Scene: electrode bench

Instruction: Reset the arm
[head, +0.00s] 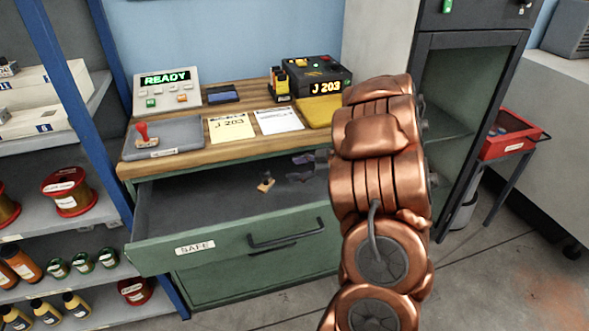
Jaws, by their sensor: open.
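My copper arm (378,190) rises on the right of the head view, in front of the bench's right side. My gripper (297,168) pokes out to the left from behind it, over the open drawer. Its two dark fingers are apart, with nothing seen between them. Part of the gripper is hidden by the arm. The green drawer (215,245), labelled SAFE, is pulled out. A small tan object (265,182) is inside it, left of the fingers; they look apart from it.
The wooden bench top (190,163) carries a READY panel (167,88), a grey pad with a red-handled stamp (143,135), papers (231,128) and a black J 203 device (318,75). Shelves (60,215) stand left. A dark cabinet (462,85) and red tray (510,133) stand right.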

